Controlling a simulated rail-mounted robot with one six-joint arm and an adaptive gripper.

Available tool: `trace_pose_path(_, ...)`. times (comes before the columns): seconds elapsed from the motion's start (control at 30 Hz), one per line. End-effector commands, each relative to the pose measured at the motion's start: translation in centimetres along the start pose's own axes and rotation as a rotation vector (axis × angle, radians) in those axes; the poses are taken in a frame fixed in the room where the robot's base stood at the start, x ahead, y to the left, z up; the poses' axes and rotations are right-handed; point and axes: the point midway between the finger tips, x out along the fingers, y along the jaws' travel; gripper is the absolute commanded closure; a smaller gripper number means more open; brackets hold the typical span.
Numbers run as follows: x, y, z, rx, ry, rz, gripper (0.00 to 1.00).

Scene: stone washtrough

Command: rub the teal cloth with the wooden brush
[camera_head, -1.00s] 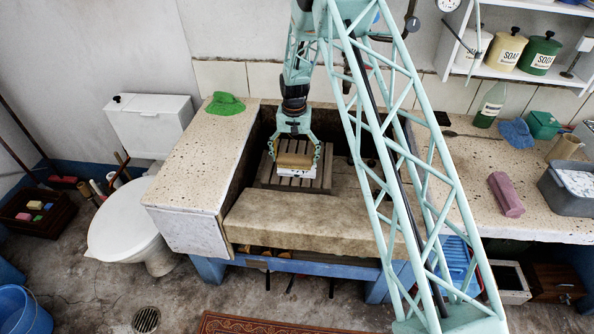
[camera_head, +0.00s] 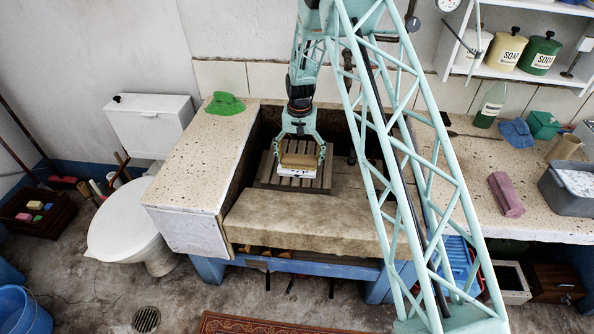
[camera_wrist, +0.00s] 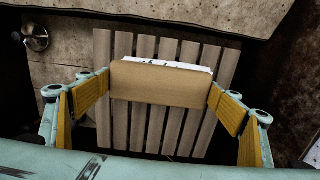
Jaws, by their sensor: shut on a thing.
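My gripper (camera_head: 300,158) is shut on the wooden brush (camera_head: 299,161), a brown block with a white part along its lower side. In the wrist view the brush (camera_wrist: 160,86) spans between the fingertips, and its white edge with dark marks shows beyond it. The brush is over the slatted wooden rack (camera_head: 266,173) inside the stone trough; I cannot tell whether they touch. No clearly teal cloth shows. A bright green cloth (camera_head: 225,104) lies crumpled on the left ledge, and a blue cloth (camera_head: 517,133) lies on the right counter.
The trough's thick stone front edge (camera_head: 300,222) stands before the rack. A metal tap or drain fitting (camera_wrist: 35,37) shows in the wrist view. A pink block (camera_head: 506,194), a green bottle (camera_head: 490,104) and a grey tub (camera_head: 568,189) stand on the right counter. The left ledge is mostly clear.

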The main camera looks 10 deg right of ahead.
Motion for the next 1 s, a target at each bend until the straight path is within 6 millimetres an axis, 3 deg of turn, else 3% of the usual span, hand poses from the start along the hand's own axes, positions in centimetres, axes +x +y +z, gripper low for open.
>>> trace_pose_path(1.0,0.0,2.1,0.1,0.001,-0.001,0.001,0.26)
